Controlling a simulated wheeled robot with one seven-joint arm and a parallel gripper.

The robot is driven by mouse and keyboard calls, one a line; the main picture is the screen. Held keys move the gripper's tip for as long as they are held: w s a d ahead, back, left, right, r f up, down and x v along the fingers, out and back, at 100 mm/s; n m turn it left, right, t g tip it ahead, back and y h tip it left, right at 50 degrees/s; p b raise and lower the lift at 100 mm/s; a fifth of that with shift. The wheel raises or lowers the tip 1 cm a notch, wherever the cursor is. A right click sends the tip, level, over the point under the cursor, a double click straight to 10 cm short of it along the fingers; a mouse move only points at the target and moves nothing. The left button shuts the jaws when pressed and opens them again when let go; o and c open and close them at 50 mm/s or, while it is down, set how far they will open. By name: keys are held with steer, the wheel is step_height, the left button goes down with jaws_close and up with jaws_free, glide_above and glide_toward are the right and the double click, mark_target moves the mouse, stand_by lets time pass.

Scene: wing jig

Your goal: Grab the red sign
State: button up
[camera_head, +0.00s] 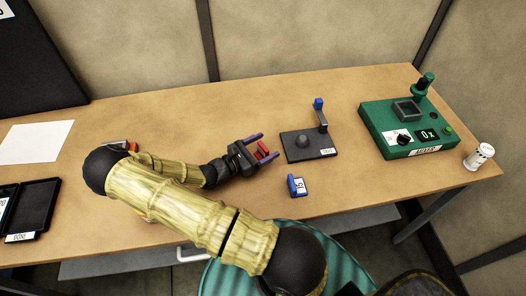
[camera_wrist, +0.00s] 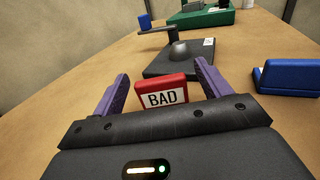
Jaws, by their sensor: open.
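The red sign (camera_wrist: 160,92) carries a white label reading "BAD" and stands on the table in the wrist view. It also shows small and red in the head view (camera_head: 263,150). My gripper (camera_wrist: 160,92) is open, with one purple finger on each side of the sign. The gripper (camera_head: 257,148) also shows in the head view, low over the table. A gap shows between the sign and each finger in the wrist view. The lower edge of the sign is hidden behind my gripper's black body.
A dark stand (camera_head: 309,143) with a blue-topped post is just beyond the sign. A blue sign (camera_head: 296,186) stands to the right. A green device (camera_head: 415,129) and white bottle (camera_head: 480,156) are at the far right. A black tray (camera_head: 37,205) and white paper (camera_head: 36,142) lie left.

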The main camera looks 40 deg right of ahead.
mark_target(263, 146)
stand_by(0.3)
steer(key=c, duration=1.1)
steer(key=shift+o, duration=0.2)
steer(key=shift+r, duration=0.15)
step_height(263, 146, up, 10)
steer(key=shift+f+b, duration=0.15)
steer(key=shift+b, duration=0.2)
